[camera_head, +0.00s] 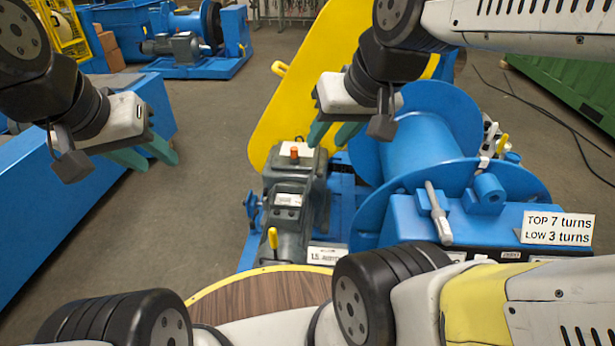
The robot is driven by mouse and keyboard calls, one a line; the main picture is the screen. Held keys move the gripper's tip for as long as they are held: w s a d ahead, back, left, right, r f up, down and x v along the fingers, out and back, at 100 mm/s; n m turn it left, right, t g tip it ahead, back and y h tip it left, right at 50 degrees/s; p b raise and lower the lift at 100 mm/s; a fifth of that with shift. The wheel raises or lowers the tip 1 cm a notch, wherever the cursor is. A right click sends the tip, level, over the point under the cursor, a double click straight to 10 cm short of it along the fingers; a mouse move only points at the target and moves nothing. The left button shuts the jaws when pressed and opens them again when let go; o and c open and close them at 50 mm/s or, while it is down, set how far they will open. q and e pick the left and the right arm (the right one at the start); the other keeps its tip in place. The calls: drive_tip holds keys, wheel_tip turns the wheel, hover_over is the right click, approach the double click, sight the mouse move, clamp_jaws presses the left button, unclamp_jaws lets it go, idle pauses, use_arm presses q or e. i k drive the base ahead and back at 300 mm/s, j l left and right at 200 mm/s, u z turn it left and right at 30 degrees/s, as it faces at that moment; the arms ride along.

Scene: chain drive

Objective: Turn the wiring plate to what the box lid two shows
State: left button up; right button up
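A grey motor (288,213) stands in the middle of the view on a blue base. On its top box lies a small pale plate (287,154) with an orange knob (294,153); this looks like the wiring plate, but its markings are too small to read. A whitish label (288,199) sits on a lower grey box of the motor; I cannot tell if it is box lid two. My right gripper (327,143) has its green fingers apart and empty, just right of the plate in the picture. My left gripper (160,163) is open and empty over the floor to the left.
A large yellow guard (300,75) rises behind the motor. A blue drum (418,150) stands to the right, with a sign (558,228) reading TOP 7 turns, LOW 3 turns. A round wooden top (260,298) is in front.

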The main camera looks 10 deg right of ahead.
sight(284, 199)
drive_tip(key=k+l+u, duration=0.1)
drive_tip(key=l, duration=0.3)
drive_tip(key=k+l, duration=0.15)
drive_tip(key=l, duration=0.3)
drive_tip(key=k+l+u, duration=0.15)
drive_tip(key=l, duration=0.25)
drive_tip(key=k+l, duration=0.2)
drive_tip(key=l, duration=0.2)
drive_tip(key=k+l+u, duration=0.15)
drive_tip(key=l, duration=0.25)
drive_tip(key=i+j, duration=0.1)
drive_tip(key=j, duration=0.25)
drive_tip(key=i+j, duration=0.1)
drive_tip(key=j, duration=0.25)
drive_tip(key=i+j, duration=0.1)
drive_tip(key=j, duration=0.25)
drive_tip(key=i+j, duration=0.1)
drive_tip(key=j, duration=0.3)
drive_tip(key=i+j+z, duration=0.15)
drive_tip(key=i+j, duration=0.8)
